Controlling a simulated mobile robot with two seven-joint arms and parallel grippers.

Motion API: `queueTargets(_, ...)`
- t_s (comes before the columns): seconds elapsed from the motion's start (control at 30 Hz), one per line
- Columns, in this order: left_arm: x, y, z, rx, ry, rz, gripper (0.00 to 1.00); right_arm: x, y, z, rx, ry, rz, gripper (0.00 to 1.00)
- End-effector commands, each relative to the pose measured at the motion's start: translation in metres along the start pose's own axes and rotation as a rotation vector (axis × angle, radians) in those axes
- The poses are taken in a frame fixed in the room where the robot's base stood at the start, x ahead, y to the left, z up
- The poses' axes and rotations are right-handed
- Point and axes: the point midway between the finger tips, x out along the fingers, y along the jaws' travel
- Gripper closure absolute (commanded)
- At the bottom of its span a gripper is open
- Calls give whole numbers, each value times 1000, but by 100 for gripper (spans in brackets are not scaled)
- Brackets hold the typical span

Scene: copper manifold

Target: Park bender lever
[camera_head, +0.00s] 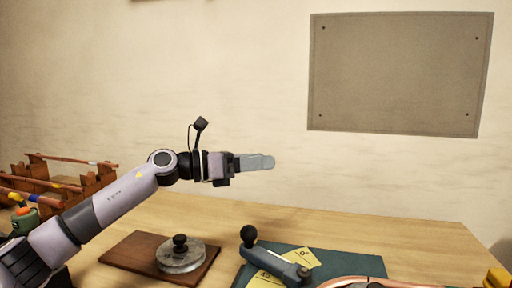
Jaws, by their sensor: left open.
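A blue-grey lever-like arm with a black ball knob (272,263) lies over a dark green mat at the bottom centre; I cannot tell for certain that it is the bender lever. To its left, a round metal disc with a black knob (181,257) sits on a brown wooden board (122,262). My left gripper (266,162) is open and empty, seen from the side, pointing right. It is in the air above the table, higher in the picture than the knob and apart from everything. My right gripper is out of view.
Yellow notes (303,256) lie on the green mat (352,264). A copper tube (358,281) curves along the bottom edge, and a yellow object (496,278) is at the bottom right. A wooden rack with copper pipes (88,183) stands at the left. The table's back strip is clear.

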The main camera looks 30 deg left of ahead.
Motion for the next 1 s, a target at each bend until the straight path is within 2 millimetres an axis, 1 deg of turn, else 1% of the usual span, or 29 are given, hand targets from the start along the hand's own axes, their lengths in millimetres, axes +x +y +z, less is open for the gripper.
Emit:
queueTargets(0.03,0,-2,9,2,-2,0,31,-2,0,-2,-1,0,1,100)
queueTargets(0.2,0,-4,20,-1,1,0,31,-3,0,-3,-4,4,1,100)
queueTargets(0.53,0,-4,22,-1,1,0,31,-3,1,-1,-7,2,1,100)
queueTargets(0.57,0,-4,22,-1,1,0,41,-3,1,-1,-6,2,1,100)
queueTargets(0.6,0,-4,22,-1,1,0,54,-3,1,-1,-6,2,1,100)
queueTargets(0.67,0,-4,22,-1,1,0,74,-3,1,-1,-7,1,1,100)
queueTargets(0.7,0,-4,22,-1,1,0,87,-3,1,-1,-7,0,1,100)
queueTargets(0.73,0,-4,21,-1,1,-1,96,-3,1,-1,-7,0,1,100)
queueTargets(0.77,1,-4,20,-1,1,-1,100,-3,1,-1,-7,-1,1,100)
queueTargets(0.87,4,-6,11,1,-1,-6,100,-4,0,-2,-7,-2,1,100)
queueTargets(0.97,10,-11,-8,5,-7,-14,100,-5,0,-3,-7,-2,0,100)
queueTargets(1.0,12,-13,-17,7,-12,-16,100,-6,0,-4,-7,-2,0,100)
